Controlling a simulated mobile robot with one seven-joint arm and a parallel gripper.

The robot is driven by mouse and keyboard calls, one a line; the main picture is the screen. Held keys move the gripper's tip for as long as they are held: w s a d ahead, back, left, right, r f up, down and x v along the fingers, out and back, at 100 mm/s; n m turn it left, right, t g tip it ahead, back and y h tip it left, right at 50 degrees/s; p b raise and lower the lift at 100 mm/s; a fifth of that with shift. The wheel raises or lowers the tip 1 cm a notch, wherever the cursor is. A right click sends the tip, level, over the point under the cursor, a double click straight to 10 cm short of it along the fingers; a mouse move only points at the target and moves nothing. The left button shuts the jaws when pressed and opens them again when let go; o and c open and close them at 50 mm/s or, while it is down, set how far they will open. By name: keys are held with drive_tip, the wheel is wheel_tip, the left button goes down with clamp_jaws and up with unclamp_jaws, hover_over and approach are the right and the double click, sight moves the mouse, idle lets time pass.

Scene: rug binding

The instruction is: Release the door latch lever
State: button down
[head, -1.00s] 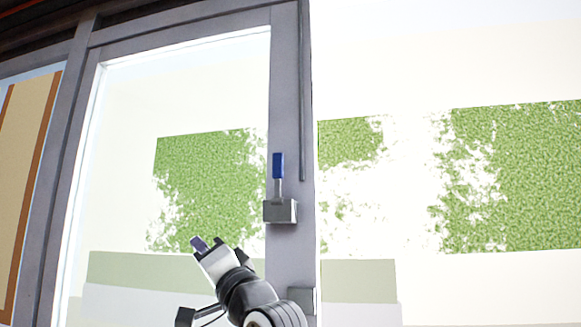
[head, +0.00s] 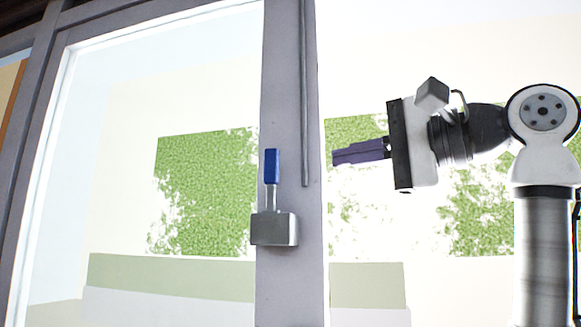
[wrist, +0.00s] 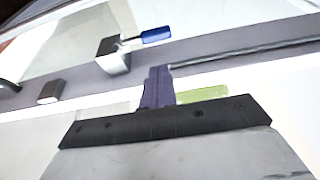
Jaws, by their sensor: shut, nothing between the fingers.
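The door latch lever (head: 271,167) has a blue handle on a thin metal stem and stands upright out of a grey metal latch box (head: 274,229) on the door's grey frame post. In the wrist view the blue lever (wrist: 156,35) and its latch box (wrist: 113,56) lie just beyond my fingertips. My gripper (head: 335,157) is to the right of the lever in the head view, at about the handle's height, fingers pointing left. Its purple fingers (wrist: 159,72) are shut and empty. A gap shows between the fingertips and the lever, so they are apart.
A long thin vertical rod (head: 304,90) runs down the post between my gripper and the lever. The glass door panel (head: 110,130) fills the left, with green patches showing beyond it. A small grey block (wrist: 50,92) sits on the post in the wrist view.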

sight(288, 167)
drive_tip(key=p+x, duration=0.2)
drive_tip(key=x, duration=0.6)
drive_tip(key=shift+w+a+r, duration=0.1)
drive_tip(key=shift+w+a, duration=0.1)
drive_tip(key=shift+p+x, duration=0.35)
drive_tip(key=shift+x, duration=0.4)
drive_tip(key=shift+a, duration=0.15)
